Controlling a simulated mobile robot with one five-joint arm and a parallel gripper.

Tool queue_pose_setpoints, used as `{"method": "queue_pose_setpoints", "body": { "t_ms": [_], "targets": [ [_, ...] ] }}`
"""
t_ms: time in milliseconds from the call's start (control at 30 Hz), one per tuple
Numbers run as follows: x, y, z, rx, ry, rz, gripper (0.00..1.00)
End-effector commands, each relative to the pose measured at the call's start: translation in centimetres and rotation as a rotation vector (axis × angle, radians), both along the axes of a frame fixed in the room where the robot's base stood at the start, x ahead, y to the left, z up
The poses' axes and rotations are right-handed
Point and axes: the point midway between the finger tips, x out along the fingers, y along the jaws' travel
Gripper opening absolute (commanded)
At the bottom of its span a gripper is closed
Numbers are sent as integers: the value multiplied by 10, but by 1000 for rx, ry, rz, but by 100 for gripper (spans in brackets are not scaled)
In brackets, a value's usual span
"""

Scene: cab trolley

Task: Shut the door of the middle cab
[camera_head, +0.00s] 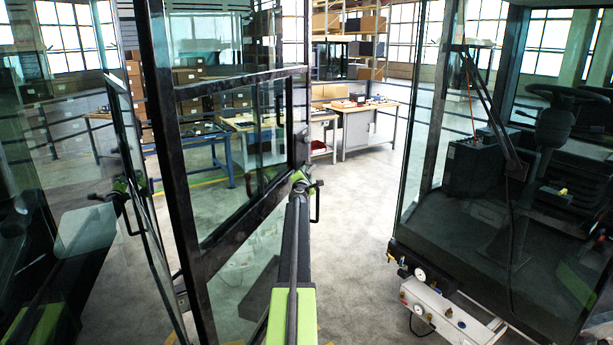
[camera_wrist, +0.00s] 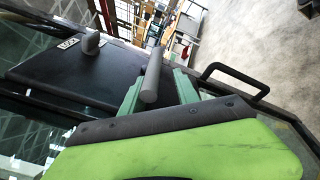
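A black-framed glass door (camera_head: 237,205) stands on the left in the head view, swung out into the aisle. I cannot tell for certain which cab it belongs to. My gripper (camera_head: 303,184) is at the door's right edge, by its handle hardware. In the wrist view, my gripper (camera_wrist: 157,78) has its two green fingers apart, with a grey round bar (camera_wrist: 150,84) between them; a gap shows on its right side. A black loop handle (camera_wrist: 236,74) lies just right of the fingers. A black lock box (camera_wrist: 65,72) with a knob is to the left.
A cab (camera_head: 500,215) with a steering wheel stands on the right, gauges and a white unit (camera_head: 445,312) at its base. Glass at the far left reflects my arm. Workbenches (camera_head: 368,125) and shelving stand at the back. The grey floor (camera_head: 355,225) between is clear.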

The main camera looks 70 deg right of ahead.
Motion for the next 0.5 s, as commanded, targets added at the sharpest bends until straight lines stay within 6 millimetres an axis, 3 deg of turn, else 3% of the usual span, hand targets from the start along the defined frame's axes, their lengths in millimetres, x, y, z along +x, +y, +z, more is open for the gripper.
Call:
{"method": "queue_pose_setpoints", "body": {
  "t_ms": [500],
  "targets": [
    [0,-1,1,-1,2,1,38]
  ]
}}
